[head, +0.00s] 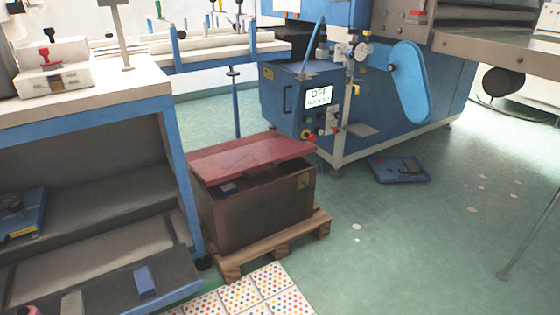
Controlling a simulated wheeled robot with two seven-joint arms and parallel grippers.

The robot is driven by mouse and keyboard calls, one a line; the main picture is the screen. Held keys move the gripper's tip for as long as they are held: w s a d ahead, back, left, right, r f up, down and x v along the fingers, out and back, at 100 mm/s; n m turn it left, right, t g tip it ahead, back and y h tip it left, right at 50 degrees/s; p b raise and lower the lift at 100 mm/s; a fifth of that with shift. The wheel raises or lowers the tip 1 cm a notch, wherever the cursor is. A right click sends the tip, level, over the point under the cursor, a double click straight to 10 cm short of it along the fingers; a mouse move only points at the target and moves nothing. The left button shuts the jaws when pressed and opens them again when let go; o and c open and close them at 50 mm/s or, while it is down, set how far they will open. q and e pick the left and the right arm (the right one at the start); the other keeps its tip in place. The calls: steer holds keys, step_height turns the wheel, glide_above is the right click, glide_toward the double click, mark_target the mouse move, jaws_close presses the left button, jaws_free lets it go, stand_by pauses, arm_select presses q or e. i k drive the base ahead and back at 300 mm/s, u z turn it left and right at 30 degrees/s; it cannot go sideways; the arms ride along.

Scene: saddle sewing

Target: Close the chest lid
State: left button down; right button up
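The chest (262,214) is a dark brown box standing on a wooden pallet on the floor, near the middle of the head view. Its red lid (250,156) lies tilted over the top. Whether the lid is hinged at the back cannot be seen. Neither of my grippers is in view.
A workbench with shelves (100,110) stands close on the left of the chest. A blue machine (300,105) stands behind it to the right. A blue tray (399,169) lies on the floor. A dotted mat (245,295) lies in front of the pallet (280,246). The green floor at right is mostly free.

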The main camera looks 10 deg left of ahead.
mark_target(216, 169)
steer(key=z, duration=0.55)
steer(key=i, duration=1.1)
steer(key=u, duration=0.5)
steer(key=i, duration=1.05)
steer(key=u, duration=0.8)
